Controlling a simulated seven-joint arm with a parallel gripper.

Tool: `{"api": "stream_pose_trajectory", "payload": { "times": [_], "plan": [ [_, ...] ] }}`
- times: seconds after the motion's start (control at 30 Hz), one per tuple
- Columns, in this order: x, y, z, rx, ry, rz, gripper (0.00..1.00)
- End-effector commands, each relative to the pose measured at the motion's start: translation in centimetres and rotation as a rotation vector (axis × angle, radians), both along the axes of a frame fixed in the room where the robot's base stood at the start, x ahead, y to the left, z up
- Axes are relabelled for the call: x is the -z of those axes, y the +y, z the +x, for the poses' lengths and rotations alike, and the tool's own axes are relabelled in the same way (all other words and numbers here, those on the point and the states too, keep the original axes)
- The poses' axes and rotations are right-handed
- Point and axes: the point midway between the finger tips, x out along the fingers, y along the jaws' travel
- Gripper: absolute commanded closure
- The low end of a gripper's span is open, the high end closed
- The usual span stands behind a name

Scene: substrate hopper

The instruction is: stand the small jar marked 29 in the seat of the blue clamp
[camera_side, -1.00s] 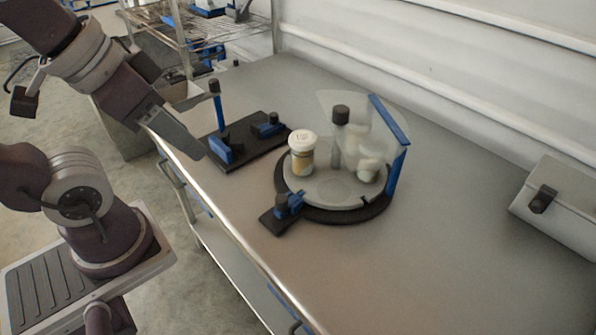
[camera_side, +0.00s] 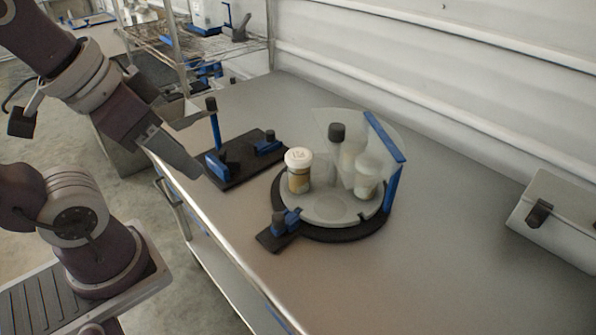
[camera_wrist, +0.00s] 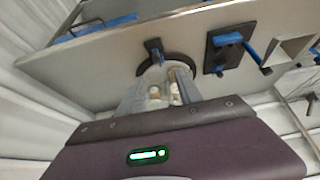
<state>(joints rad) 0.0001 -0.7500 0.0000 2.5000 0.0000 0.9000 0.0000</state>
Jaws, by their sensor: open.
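A small jar (camera_side: 299,178) with a white lid and tan contents stands upright on the grey turntable (camera_side: 320,208), in front of the clear shield. Its lid mark is too small to read. I cannot tell which jar is marked 29. A black plate (camera_side: 245,165) left of the turntable carries blue clamp parts (camera_side: 217,166) and a blue post. My gripper (camera_side: 190,165) is open and empty, left of the plate. In the wrist view its fingers (camera_wrist: 160,90) frame the turntable jars.
A blue-edged clear shield (camera_side: 386,138) rises from the turntable. A blue and black latch (camera_side: 284,222) sits at its front rim. A light grey box (camera_side: 560,215) stands at the far right. Bench between box and turntable is clear. A wire rack (camera_side: 200,45) is at the back left.

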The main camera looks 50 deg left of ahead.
Motion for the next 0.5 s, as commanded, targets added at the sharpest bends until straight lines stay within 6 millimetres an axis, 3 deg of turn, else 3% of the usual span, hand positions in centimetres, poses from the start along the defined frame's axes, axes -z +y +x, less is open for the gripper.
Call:
{"api": "stream_pose_trajectory", "payload": {
  "times": [0.2, 0.3, 0.37, 0.47, 0.5],
  "plan": [
    [0.0, 0.0, 0.0, 0.000, 0.000, 0.000, 0.56],
    [-0.4, 0.0, 0.7, -0.062, 0.016, -0.041, 0.37],
    [-1.1, 0.0, 2.2, -0.204, 0.055, -0.128, 0.29],
    [-2.2, 0.4, 6.9, -0.634, 0.164, -0.338, 0.29],
    [-2.2, 0.7, 9.2, -0.848, 0.207, -0.418, 0.29]
  ]
}}
